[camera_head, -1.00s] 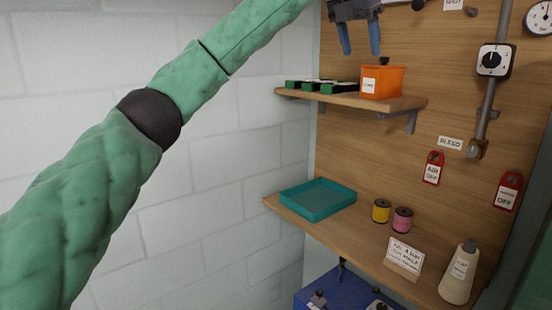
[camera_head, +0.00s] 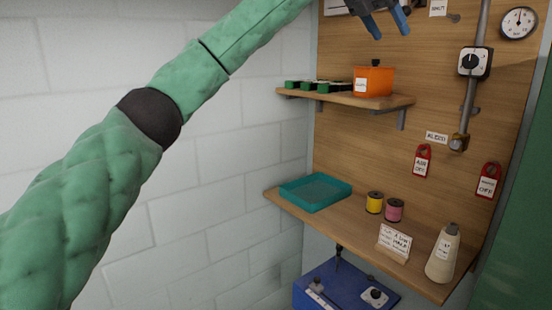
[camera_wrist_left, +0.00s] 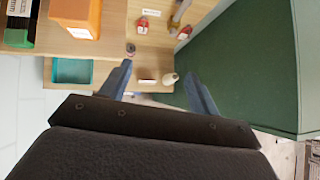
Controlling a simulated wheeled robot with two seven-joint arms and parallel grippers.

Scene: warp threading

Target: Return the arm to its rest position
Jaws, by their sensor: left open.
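My left arm, in a green quilted sleeve, crosses the head view from the lower left to the top. Its gripper (camera_head: 385,22) is at the top edge of the head view, above the orange box (camera_head: 373,80) on the upper shelf. The two blue fingers are apart with nothing between them. In the left wrist view the open fingers (camera_wrist_left: 157,85) point past the shelves, with the orange box (camera_wrist_left: 84,18) to their left. My right gripper is in neither view.
The upper shelf (camera_head: 392,102) also holds green-and-black items. The lower shelf (camera_head: 345,234) carries a teal tray (camera_head: 315,205), a yellow spool (camera_head: 374,203), a pink spool (camera_head: 395,211), a sign and a cone (camera_head: 443,255). A green panel (camera_wrist_left: 245,60) stands at right.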

